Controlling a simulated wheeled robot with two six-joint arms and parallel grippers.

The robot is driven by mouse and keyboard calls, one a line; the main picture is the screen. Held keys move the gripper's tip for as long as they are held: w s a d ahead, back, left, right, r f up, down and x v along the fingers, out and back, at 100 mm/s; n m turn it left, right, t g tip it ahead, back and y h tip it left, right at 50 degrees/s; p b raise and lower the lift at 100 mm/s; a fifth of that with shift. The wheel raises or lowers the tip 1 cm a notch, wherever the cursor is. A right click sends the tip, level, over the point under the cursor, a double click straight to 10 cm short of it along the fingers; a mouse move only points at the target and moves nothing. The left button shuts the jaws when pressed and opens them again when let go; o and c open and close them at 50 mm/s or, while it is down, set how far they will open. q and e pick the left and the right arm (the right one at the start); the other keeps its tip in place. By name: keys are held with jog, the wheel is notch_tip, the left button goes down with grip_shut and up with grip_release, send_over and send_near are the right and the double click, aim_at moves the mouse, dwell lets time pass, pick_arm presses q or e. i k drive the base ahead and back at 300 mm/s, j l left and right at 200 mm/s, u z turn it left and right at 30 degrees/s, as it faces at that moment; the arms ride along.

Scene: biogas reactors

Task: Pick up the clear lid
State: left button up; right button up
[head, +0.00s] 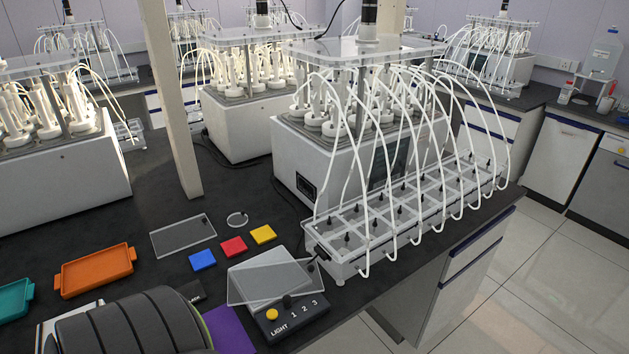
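Several clear pieces lie on the dark bench in the head view. A flat clear rectangular lid (180,238) with a small dark knob near its right corner lies behind the coloured squares. A small clear round disc (237,219) lies to its right. Another clear rectangular plate (262,284) overlaps the pale top of the light box (292,318) and looks slightly tilted. I cannot tell which of these is the lid named. Neither gripper shows in the head view.
Blue (203,260), red (233,246) and yellow (263,234) squares lie between the clear pieces. An orange tray (97,271) and a teal tray (14,298) sit left. A reactor with a tubed rack (400,222) stands right. A post (172,110) rises behind.

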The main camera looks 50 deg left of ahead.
aim_at(270, 281)
jog(key=i+u, duration=0.5)
jog(key=i+l+u, duration=0.25)
jog(key=u, duration=0.2)
jog(key=i+l+u, duration=0.35)
jog(key=u, duration=0.15)
